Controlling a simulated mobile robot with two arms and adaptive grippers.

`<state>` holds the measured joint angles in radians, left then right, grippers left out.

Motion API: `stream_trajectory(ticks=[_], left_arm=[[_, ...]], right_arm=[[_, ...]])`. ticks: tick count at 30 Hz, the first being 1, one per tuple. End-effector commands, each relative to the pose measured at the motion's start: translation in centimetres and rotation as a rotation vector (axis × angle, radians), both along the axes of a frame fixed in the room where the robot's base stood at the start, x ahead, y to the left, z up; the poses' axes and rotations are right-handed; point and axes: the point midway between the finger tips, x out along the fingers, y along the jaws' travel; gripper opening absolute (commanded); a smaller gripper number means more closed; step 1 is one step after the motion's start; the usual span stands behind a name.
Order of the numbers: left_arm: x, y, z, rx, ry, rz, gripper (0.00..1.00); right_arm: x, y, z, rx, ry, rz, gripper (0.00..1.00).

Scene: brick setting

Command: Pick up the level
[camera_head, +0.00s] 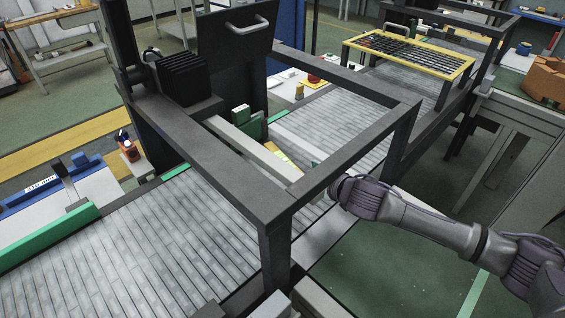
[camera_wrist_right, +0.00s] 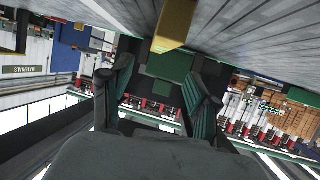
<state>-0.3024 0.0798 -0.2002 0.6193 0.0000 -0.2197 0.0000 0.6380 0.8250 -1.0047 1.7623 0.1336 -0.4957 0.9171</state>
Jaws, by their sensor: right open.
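A yellow block-like bar, which looks like the level (camera_wrist_right: 174,24), is at the top middle of the right wrist view, against a grey slatted surface. Only its near end shows clearly, so I cannot be sure of its full shape. A small yellow piece (camera_head: 284,158) also shows in the head view, partly behind the dark frame. My right gripper (camera_wrist_right: 163,85) is open and empty, its two fingers apart, with the yellow bar beyond the fingertips. In the head view my right arm reaches in from the right to the frame, and the frame's beam hides most of the gripper. My left gripper is not in view.
A dark metal frame (camera_head: 352,152) stands over the grey slatted conveyor (camera_head: 130,255), close to my right arm. A yellow-rimmed grid tray (camera_head: 408,53) is at the back right. A green-topped surface (camera_head: 385,275) lies below my arm, largely clear.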

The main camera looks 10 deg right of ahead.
Motion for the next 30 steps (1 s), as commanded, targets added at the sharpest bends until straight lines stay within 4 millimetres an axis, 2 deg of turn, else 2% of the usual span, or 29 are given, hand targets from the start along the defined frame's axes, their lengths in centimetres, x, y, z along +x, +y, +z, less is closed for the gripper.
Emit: stream_trajectory(ticks=[1, 4, 13, 21, 30], left_arm=[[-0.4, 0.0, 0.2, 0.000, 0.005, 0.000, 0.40], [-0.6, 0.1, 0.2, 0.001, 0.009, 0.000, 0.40], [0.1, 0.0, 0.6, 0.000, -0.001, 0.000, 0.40], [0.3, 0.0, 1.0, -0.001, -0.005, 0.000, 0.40], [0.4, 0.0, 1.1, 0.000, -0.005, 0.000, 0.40]], right_arm=[[1.0, 0.5, -0.2, 0.002, -0.001, 0.000, 0.60], [2.5, 1.1, -0.9, 0.002, -0.001, 0.000, 0.60], [4.4, 1.9, -1.9, 0.004, 0.002, -0.001, 0.60], [7.5, 3.3, -3.3, 0.004, 0.001, -0.001, 0.60], [8.1, 3.5, -3.7, 0.004, 0.002, -0.001, 0.60]])
